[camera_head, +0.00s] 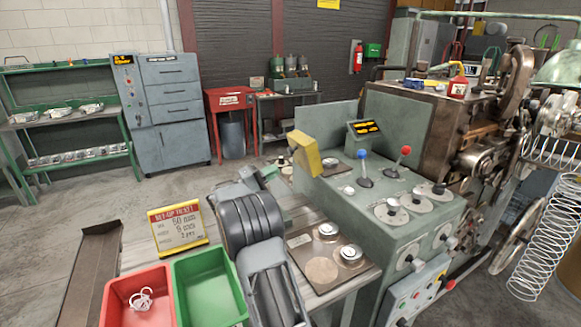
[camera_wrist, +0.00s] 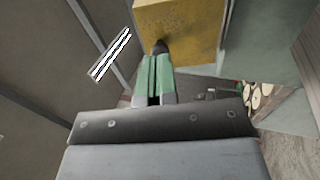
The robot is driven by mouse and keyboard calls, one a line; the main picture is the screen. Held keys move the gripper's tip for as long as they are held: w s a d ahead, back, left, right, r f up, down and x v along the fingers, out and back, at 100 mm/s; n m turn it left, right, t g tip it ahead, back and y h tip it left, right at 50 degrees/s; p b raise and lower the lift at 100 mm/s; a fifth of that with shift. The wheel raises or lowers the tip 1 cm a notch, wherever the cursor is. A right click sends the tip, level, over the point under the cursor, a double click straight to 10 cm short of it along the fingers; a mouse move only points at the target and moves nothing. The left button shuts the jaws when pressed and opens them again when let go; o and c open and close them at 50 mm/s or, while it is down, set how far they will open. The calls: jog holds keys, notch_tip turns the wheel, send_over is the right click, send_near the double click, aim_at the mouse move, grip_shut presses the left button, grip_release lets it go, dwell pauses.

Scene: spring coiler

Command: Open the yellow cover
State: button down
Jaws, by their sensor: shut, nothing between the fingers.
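The yellow cover (camera_head: 306,155) stands tilted at the back left corner of the grey-green control console in the head view. It also fills the top middle of the wrist view (camera_wrist: 178,28). My gripper (camera_wrist: 158,56) has its green fingers shut and empty. The fingertips are at the lower edge of the cover, by a dark spot; I cannot tell whether they touch it. The cover's hinge and what lies behind the cover are not clear.
The console top (camera_head: 365,215) carries blue and red levers and several dials right of the cover. A plate with two round discs (camera_head: 328,255) lies in front. A set-up ticket (camera_head: 178,226), a red bin (camera_head: 137,297) and a green bin (camera_head: 210,287) are to the left.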

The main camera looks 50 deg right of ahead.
aim_at(303, 155)
jog(key=x, duration=0.3)
jog(key=p+x, duration=0.1)
jog(key=x, duration=0.2)
jog(key=f+x, duration=0.1)
jog(key=x, duration=0.2)
jog(key=shift+w+d+r, duration=0.1)
jog(key=shift+w+d, duration=0.1)
jog(key=shift+d, duration=0.35)
